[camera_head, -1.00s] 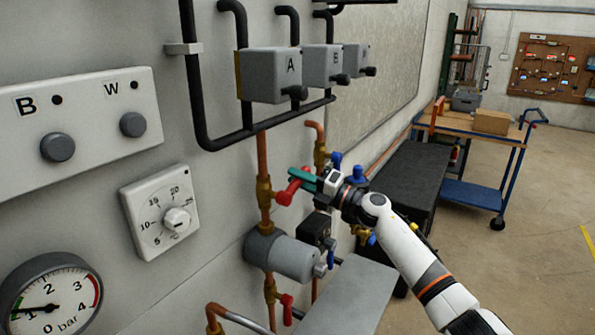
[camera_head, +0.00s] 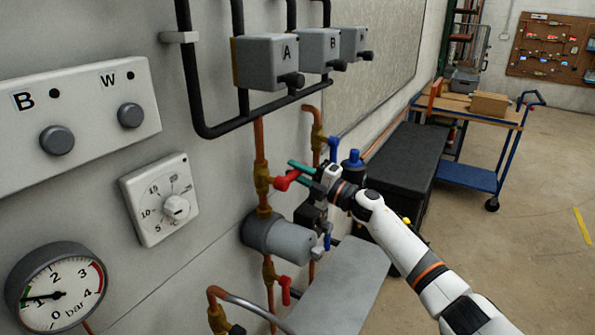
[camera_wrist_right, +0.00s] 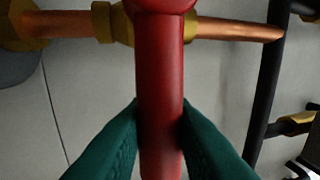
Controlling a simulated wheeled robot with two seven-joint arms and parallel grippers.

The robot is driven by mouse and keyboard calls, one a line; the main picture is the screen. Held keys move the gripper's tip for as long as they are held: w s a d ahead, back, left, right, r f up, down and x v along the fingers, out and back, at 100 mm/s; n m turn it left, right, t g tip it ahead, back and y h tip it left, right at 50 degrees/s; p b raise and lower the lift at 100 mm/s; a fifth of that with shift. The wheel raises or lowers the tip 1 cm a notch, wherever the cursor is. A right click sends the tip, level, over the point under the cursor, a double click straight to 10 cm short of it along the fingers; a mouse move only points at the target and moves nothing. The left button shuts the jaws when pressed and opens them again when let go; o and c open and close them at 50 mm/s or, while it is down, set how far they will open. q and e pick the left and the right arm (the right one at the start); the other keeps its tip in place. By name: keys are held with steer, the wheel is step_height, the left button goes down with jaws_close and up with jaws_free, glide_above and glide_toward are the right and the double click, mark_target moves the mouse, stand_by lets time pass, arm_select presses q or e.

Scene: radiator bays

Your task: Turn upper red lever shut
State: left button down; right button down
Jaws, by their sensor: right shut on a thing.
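The upper red lever (camera_head: 284,182) sits on a brass valve (camera_head: 262,180) on a vertical copper pipe, above a grey pump-like cylinder (camera_head: 278,238). In the head view it points out from the pipe toward my right gripper (camera_head: 301,172), whose green fingers are at it. In the right wrist view the red lever handle (camera_wrist_right: 160,90) runs down between the two green fingers (camera_wrist_right: 160,150), which press on both sides. There the handle stands across the copper pipe (camera_wrist_right: 235,30). A lower red lever (camera_head: 285,290) hangs on the same pipe line. My left gripper is not in view.
Blue-handled valves (camera_head: 351,160) stand just beyond my right gripper. A grey bench-like surface (camera_head: 345,285) lies below. Boxes marked A and B (camera_head: 268,62) hang above. A dial (camera_head: 160,200) and pressure gauge (camera_head: 55,290) are on the left wall. Open floor lies right.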

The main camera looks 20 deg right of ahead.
steer(key=shift+f, duration=0.15)
steer(key=c, duration=1.3)
jaws_free()
steer(key=shift+d, duration=0.1)
steer(key=b+v, duration=0.4)
steer(key=v, duration=0.8)
